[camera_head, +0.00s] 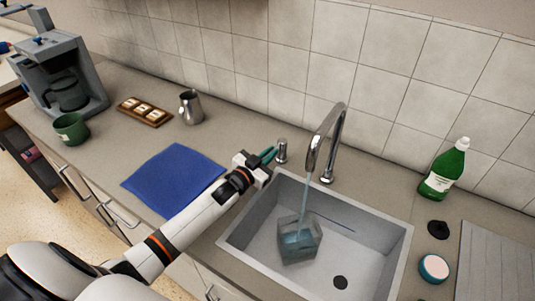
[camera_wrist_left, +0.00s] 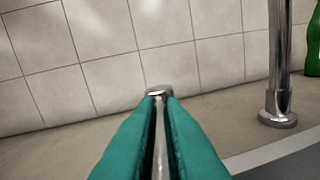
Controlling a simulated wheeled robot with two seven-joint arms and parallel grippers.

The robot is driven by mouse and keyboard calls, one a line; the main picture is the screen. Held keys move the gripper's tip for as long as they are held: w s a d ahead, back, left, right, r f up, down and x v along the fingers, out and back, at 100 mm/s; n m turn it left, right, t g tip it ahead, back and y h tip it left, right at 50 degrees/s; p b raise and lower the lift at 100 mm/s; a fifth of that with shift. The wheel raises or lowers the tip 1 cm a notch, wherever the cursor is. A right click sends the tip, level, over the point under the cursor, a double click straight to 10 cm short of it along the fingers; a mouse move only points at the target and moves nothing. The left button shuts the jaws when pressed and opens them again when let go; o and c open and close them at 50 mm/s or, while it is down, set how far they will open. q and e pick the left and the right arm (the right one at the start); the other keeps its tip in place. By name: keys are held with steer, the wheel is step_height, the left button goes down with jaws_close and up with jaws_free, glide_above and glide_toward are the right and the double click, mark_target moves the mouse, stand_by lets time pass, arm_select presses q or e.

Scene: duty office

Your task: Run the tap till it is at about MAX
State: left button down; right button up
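A clear container (camera_head: 299,242) stands in the grey sink (camera_head: 371,216) under the curved chrome tap (camera_head: 314,150). A stream of water (camera_head: 304,200) runs from the spout into it, and bluish water shows inside. Its level and any MAX mark are too small to read. A short chrome tap handle (camera_head: 282,150) stands left of the spout. My left gripper (camera_head: 269,155) is at the handle, its teal fingers close together. In the left wrist view the handle (camera_wrist_left: 159,93) shows at the fingertips, its post visible in the narrow gap; a grip is unclear. My right gripper is out of view.
A blue cloth (camera_head: 172,180) lies left of the sink. A steel pitcher (camera_head: 190,107), a wooden tray (camera_head: 145,111), a green mug (camera_head: 70,129) and a coffee machine (camera_head: 62,75) stand farther left. A green bottle (camera_head: 444,171), a black stopper (camera_head: 438,230) and a round tub (camera_head: 433,268) are right.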

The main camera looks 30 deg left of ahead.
arm_select(q)
steer(key=shift+d+r+y, duration=0.15)
steer(key=shift+y, duration=0.15)
steer(key=shift+d+n+y, duration=0.15)
steer(key=shift+n+y, duration=0.15)
steer(key=shift+n, duration=0.1)
steer(key=shift+d+n+t+y, duration=0.15)
steer(key=shift+n+t+y, duration=0.15)
steer(key=shift+y, duration=0.2)
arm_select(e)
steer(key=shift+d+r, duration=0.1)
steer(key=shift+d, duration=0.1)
arm_select(q)
steer(key=c, duration=1.5)
jaws_free()
steer(key=shift+s, duration=0.1)
